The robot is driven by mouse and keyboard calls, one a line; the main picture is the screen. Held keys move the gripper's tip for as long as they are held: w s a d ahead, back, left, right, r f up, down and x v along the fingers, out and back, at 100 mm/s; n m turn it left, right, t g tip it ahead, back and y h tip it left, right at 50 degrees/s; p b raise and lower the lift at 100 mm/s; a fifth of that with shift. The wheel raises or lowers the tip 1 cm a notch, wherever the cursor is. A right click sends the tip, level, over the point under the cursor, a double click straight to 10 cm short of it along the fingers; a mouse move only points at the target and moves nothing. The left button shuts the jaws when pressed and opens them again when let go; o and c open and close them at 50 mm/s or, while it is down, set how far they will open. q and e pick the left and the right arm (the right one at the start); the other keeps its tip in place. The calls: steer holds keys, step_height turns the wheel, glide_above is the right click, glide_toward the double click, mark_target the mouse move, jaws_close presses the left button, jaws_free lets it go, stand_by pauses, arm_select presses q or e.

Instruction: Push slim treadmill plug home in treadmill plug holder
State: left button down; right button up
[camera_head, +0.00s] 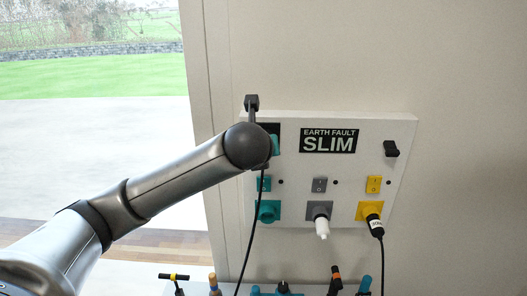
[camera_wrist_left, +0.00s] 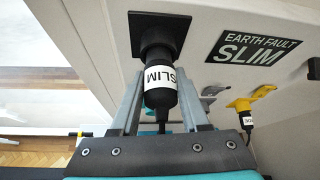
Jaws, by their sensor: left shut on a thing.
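The slim treadmill plug (camera_wrist_left: 160,95) is black with a white SLIM label. Its front end meets a black square holder (camera_wrist_left: 160,30) on the white board; I cannot tell how deep it sits. My left gripper (camera_wrist_left: 161,84) is shut on the plug, one finger on each side. A black cable (camera_head: 250,225) hangs down from there. My right gripper is in neither view.
The white board (camera_head: 345,185) carries an EARTH FAULT SLIM sign (camera_head: 328,141) and a black fitting (camera_head: 391,149). Below are a teal socket (camera_head: 268,211), a white plug (camera_head: 322,228) at the grey socket and a black plug (camera_head: 374,224) at the yellow one. Tool handles stand below.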

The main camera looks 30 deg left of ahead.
arm_select(q)
steer(key=shift+w+a, duration=0.35)
steer(key=shift+w, duration=0.2)
steer(key=shift+c, duration=1.6)
jaws_free()
steer(key=b+v, duration=0.4)
steer(key=v, duration=1.1)
steer(key=shift+b, duration=0.3)
steer(key=shift+s+r, duration=0.1)
steer(key=shift+s, duration=0.05)
